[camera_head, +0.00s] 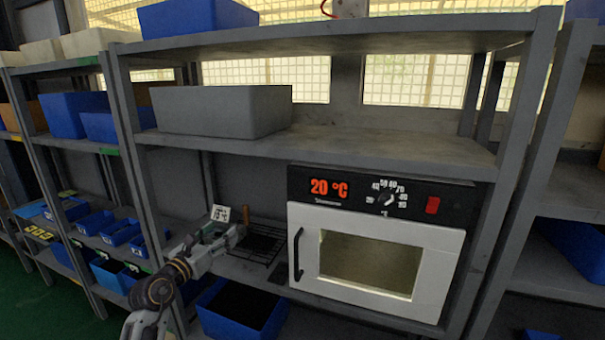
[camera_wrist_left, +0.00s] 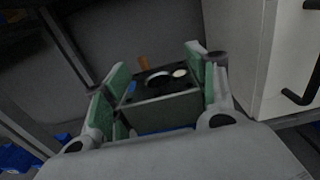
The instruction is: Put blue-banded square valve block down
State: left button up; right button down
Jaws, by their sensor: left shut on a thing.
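My left gripper (camera_wrist_left: 160,95) is shut on a dark square valve block (camera_wrist_left: 165,105) in the left wrist view. The green-padded fingers press on its two sides. The block has round ports on top, an orange-brown stub behind it and a small blue mark at its left edge. In the head view my left gripper (camera_head: 228,238) is at the shelf left of the oven, beside a black wire rack (camera_head: 262,245). The block is mostly hidden there by the gripper. I cannot tell whether it touches the shelf or rack. My right gripper is not in view.
A white oven (camera_head: 375,255) reading 20 °C stands right of the rack, its door shut with a black handle. A blue bin (camera_head: 243,308) is below. A grey bin (camera_head: 222,110) sits on the shelf above.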

aim_at(222, 246)
pick_arm(q)
jog(key=shift+d+f, duration=0.2)
jog(key=shift+f, duration=0.5)
jog(key=shift+s+d+f, duration=0.15)
jog(key=shift+s+f, duration=0.3)
jog(key=shift+f, duration=0.35)
jog(key=s+d+f+n+t+y+p, duration=0.1)
jog(key=s+f+n+y, duration=0.3)
jog(key=s+f, duration=1.2)
jog(key=shift+f+y, duration=1.1)
jog(key=shift+f, duration=1.05)
jog(key=shift+s, duration=0.1)
jog(key=shift+r, duration=0.2)
